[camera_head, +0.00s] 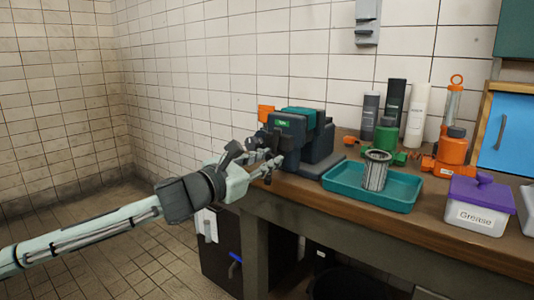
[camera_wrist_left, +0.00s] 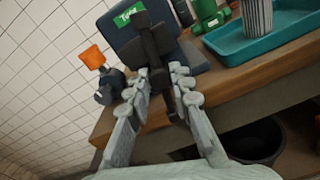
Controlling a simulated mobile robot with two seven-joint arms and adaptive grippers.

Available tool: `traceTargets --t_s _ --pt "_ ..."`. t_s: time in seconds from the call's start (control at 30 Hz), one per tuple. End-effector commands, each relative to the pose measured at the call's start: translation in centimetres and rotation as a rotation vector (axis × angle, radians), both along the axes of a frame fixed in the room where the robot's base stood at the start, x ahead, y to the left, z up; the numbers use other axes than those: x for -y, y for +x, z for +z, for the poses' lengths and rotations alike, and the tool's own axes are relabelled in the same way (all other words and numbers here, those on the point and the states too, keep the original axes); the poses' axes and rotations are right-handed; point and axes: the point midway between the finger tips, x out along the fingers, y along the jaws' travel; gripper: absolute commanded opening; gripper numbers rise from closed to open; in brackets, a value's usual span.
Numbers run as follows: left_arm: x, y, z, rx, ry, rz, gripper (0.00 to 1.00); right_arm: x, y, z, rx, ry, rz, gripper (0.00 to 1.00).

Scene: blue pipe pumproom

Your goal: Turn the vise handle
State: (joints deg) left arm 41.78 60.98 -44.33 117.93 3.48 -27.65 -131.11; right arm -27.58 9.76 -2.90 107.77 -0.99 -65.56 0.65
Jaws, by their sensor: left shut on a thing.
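The vise (camera_head: 300,143) is a dark blue-grey block with teal on top and a green label, at the left end of the workbench. It also shows at the top of the left wrist view (camera_wrist_left: 182,50). Its dark handle (camera_wrist_left: 158,60) runs down the front of the vise between my fingers. My left gripper (camera_head: 268,164) is at the front of the vise and shut on the handle. In the left wrist view its fingers (camera_wrist_left: 160,82) lie on either side of the handle. In the head view the fingers hide part of the handle. My right gripper is out of view.
An orange-topped fitting (camera_head: 266,113) stands close to the vise. A teal tray (camera_head: 345,187) with a ribbed metal cylinder (camera_head: 376,172) lies to its right. Bottles, an orange container (camera_head: 451,147) and a purple-lidded grease box (camera_head: 478,205) crowd the bench. Open floor lies left of the bench.

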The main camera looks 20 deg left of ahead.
Motion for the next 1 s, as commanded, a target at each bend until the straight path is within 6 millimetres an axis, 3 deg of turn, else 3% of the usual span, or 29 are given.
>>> traceTargets --t_s 0.27,0.3,0.47,0.77,1.0 --pt "0.1 -0.1 -0.2 -0.001 0.003 -0.003 0.0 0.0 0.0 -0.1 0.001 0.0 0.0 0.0" --pt "0.1 -0.1 -0.2 -0.001 0.003 -0.003 0.25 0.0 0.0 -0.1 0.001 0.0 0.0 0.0" --pt "0.1 -0.1 -0.1 -0.001 0.002 -0.002 0.42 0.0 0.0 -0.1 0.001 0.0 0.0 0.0" --pt "0.0 -0.2 -0.1 0.0 0.002 -0.001 0.42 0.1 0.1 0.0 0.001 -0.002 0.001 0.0" --pt "-1.3 -3.2 -0.3 -0.004 0.008 0.001 0.42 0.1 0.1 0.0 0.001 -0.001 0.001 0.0"
